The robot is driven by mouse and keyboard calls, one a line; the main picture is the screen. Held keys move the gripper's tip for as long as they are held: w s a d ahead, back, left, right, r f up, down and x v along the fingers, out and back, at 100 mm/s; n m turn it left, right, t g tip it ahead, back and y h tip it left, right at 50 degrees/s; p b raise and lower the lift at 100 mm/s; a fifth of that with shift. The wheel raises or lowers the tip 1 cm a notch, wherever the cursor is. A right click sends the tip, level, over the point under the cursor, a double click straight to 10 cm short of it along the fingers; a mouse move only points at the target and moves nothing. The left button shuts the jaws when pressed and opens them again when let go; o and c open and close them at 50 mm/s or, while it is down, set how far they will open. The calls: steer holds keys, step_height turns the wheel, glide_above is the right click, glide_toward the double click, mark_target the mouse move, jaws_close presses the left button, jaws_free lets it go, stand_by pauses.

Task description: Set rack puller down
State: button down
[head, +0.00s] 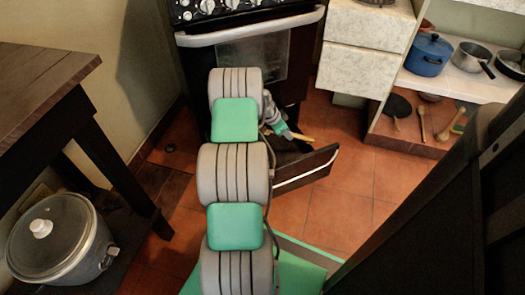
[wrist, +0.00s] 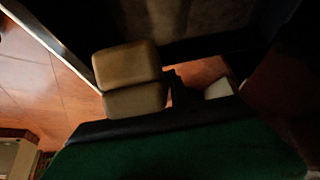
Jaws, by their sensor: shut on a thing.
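The rack puller (head: 302,137) shows in the head view as a short pale wooden piece sticking out to the right from my gripper (head: 286,134). My gripper is shut on it, over the open drawer (head: 308,168) below the oven. My own arm hides part of the drawer. In the wrist view it is dark; two rounded tan blocks lie against each other above a green edge, and I cannot tell for certain which parts there are the puller.
The stove (head: 245,60) stands behind the drawer. A shelf at right holds a blue pot (head: 428,56) and pans, with wooden utensils below. A wooden table (head: 40,75) and a slow cooker (head: 55,240) are at left. Tiled floor (head: 345,205) is clear right of the drawer.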

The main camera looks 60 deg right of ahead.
steer(key=w+a+f+b, duration=0.1)
steer(key=w+f+b, duration=0.4)
steer(key=w+f, duration=0.4)
step_height(320, 180, down, 2)
steer(key=shift+w+f+b, duration=0.1)
steer(key=shift+w+b, duration=0.2)
steer(key=shift+b, duration=0.1)
steer(key=c, duration=1.2)
jaws_free()
